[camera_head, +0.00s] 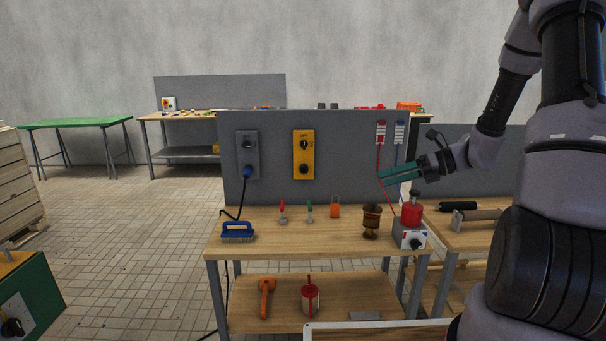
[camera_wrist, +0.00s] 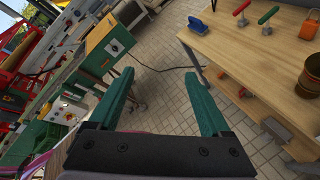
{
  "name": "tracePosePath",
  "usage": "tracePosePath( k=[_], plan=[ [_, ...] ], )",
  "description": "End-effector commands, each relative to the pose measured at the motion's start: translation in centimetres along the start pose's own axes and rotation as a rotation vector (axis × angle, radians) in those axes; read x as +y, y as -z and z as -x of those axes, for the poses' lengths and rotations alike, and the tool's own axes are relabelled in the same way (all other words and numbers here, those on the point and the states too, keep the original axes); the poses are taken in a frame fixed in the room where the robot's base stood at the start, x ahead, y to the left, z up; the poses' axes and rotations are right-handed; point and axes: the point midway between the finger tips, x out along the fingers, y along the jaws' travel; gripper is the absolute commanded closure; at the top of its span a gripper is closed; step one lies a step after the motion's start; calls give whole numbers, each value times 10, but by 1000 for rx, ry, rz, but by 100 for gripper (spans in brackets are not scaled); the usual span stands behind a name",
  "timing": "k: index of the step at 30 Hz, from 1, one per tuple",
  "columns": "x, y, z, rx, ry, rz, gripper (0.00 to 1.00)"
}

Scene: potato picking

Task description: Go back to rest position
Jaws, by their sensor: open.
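My gripper (camera_head: 384,177) is at the right in the head view, held up in front of the grey back panel, above the right part of the workbench. Its teal fingers point left.
The workbench (camera_head: 275,247) carries a blue brush (camera_head: 238,231), red-handled (camera_head: 283,213) and green-handled (camera_head: 309,212) tools, an orange padlock-like item (camera_head: 335,208), a brown cup (camera_head: 371,222) and a red-topped box (camera_head: 411,235). A green cabinet (camera_head: 30,300) stands left. Tiled floor (camera_head: 130,260) between is clear.

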Motion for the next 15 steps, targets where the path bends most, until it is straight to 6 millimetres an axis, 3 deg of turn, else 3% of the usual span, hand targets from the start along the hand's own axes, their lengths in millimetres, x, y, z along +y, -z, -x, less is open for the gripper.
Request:
tracePosePath(
  k=[1,6,15],
  plan=[
    [20,-4,1,67,14,117,18],
    [76,-6,11,287,46,512,18],
    [158,-2,46,652,88,1207,18]
  ],
)
